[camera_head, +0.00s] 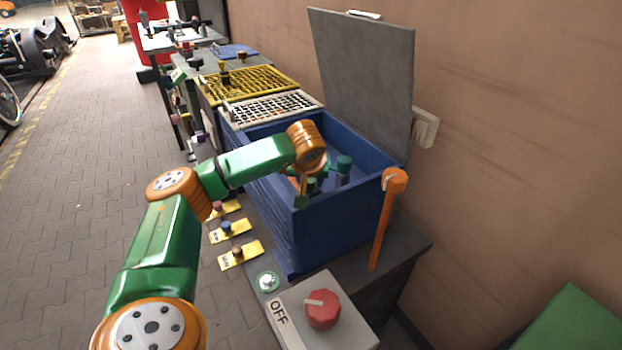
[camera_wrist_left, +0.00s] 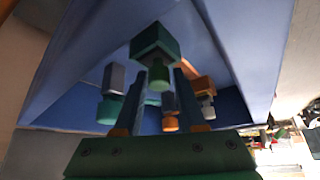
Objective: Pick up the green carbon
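A deep blue box (camera_head: 290,229) stands on the bench with its grey lid (camera_head: 370,80) open. My left arm reaches over its near left wall, and my left gripper (camera_wrist_left: 158,95) is inside it. In the wrist view, a green block with a lighter green cylinder (camera_wrist_left: 155,47) sits in line with the gripper's fingers. The fingers are apart, one on each side of it; I cannot tell whether they touch it. In the head view, a green-topped piece (camera_head: 343,164) stands in the box, and the fingertips are unclear. My right gripper is not in view.
In the wrist view, a grey-blue and teal piece (camera_wrist_left: 112,90) and an orange-topped piece (camera_wrist_left: 201,86) are nearby. An orange bar (camera_head: 383,220) stands beside the box. A red knob (camera_head: 322,309), yellow labels (camera_head: 240,254) and a white grid tray (camera_head: 268,107) are around it.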

